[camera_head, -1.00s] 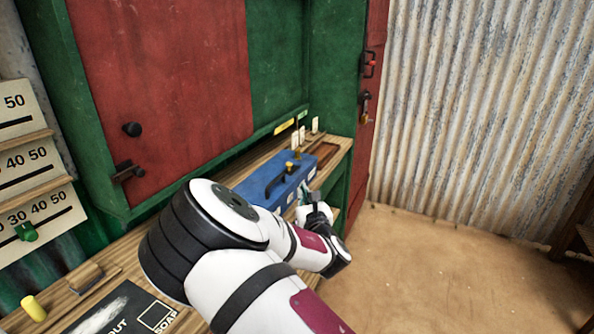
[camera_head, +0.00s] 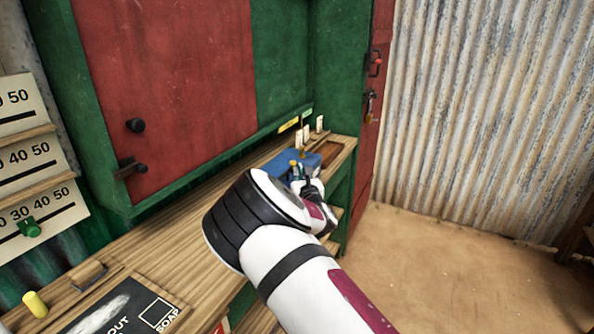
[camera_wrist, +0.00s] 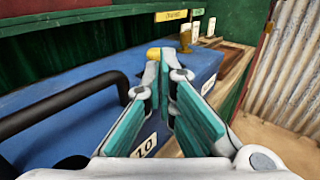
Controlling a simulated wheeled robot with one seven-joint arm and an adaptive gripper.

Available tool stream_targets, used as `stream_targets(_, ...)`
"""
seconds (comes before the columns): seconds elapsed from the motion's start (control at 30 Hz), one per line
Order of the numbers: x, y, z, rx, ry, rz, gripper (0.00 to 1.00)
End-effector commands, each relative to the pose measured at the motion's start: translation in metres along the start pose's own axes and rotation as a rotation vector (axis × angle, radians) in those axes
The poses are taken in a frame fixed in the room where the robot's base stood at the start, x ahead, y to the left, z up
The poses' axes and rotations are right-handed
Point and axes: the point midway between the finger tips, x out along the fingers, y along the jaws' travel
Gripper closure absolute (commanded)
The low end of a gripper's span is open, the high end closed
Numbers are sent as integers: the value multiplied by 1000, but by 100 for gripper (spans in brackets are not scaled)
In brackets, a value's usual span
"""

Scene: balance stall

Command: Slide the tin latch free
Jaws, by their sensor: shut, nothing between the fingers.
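The blue tin (camera_head: 284,161) sits on the wooden counter, largely hidden by my arm in the head view. In the wrist view the tin (camera_wrist: 205,61) fills the middle, with a black carrying handle (camera_wrist: 62,100) at left and a white number label (camera_wrist: 146,146) on its near side. A yellow knob (camera_wrist: 153,53) shows right by my fingertips; whether it is the latch or touches them I cannot tell. My gripper (camera_wrist: 161,62) is shut and empty at the tin's top near edge. It also shows small in the head view (camera_head: 297,172).
A brass piece (camera_wrist: 186,36) and upright white tags stand beyond the tin. A wooden tray (camera_head: 326,150) lies at the counter's far end. The green-framed wall with a red panel (camera_head: 165,85) rises behind.

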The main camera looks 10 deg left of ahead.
Motion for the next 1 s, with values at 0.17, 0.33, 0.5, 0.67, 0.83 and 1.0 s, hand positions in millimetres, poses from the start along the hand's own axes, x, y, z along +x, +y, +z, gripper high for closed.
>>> stream_targets(0.17,21,0,0,0,0,0,100)
stream_targets(0.33,28,0,0,0,1,0,100)
stream_targets(0.5,29,0,0,0,2,-1,100)
stream_targets(0.67,29,0,0,0,1,0,100)
stream_targets(0.83,34,-4,-1,-1,0,0,100)
stream_targets(1.0,48,-14,-3,-1,-2,0,100)
